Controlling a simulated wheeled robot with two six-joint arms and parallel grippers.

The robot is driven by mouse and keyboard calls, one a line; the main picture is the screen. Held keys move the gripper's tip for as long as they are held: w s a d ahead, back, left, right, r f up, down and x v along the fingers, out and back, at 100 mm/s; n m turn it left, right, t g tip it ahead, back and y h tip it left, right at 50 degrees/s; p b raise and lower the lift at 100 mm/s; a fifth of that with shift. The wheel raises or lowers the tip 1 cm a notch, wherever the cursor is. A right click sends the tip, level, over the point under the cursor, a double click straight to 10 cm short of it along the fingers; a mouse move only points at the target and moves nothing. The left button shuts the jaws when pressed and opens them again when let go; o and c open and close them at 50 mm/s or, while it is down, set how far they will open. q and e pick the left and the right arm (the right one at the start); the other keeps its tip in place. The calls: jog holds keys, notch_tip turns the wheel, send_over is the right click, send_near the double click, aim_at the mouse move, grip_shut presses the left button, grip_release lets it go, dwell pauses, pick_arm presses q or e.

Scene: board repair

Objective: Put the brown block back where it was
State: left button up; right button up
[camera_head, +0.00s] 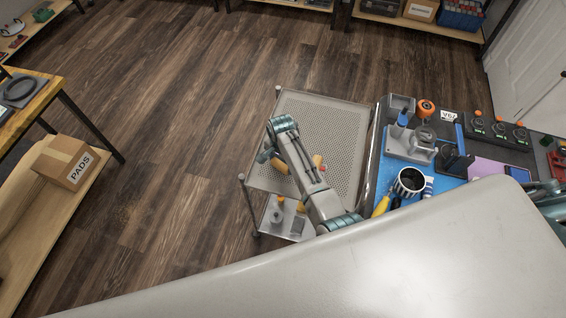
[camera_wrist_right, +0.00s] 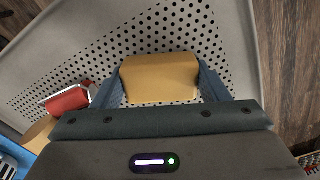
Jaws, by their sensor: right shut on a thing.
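The brown block (camera_wrist_right: 160,78) is a tan-brown piece between the two fingers of my right gripper (camera_wrist_right: 161,84) in the right wrist view. The fingers touch its two sides, and the perforated tray (camera_wrist_right: 105,55) shows behind it. In the head view my right arm reaches over the grey perforated tray (camera_head: 330,115) of a cart, and its links hide much of the gripper. A tan-brown piece (camera_head: 263,157), likely the held block, shows at the left of the arm. I cannot tell whether the block touches the tray. My left gripper is not in view.
A red piece (camera_wrist_right: 68,101) lies on the tray to the left of my gripper. Small orange items stand on the cart's lower shelf (camera_head: 268,229). A workbench with a blue mat (camera_head: 376,190), tools and a cup (camera_head: 409,182) adjoins the cart on the right.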

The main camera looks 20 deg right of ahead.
aim_at(281, 163)
jog(key=shift+r, duration=0.1)
jog(key=shift+s+a, duration=0.1)
jog(key=shift+a, duration=0.05)
jog(key=o, duration=0.9)
jog(key=shift+o, duration=0.2)
jog(key=shift+r, duration=0.1)
pick_arm(q)
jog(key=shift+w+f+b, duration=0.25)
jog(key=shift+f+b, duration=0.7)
jog(key=shift+b, duration=0.05)
pick_arm(e)
notch_tip(281, 163, up, 12)
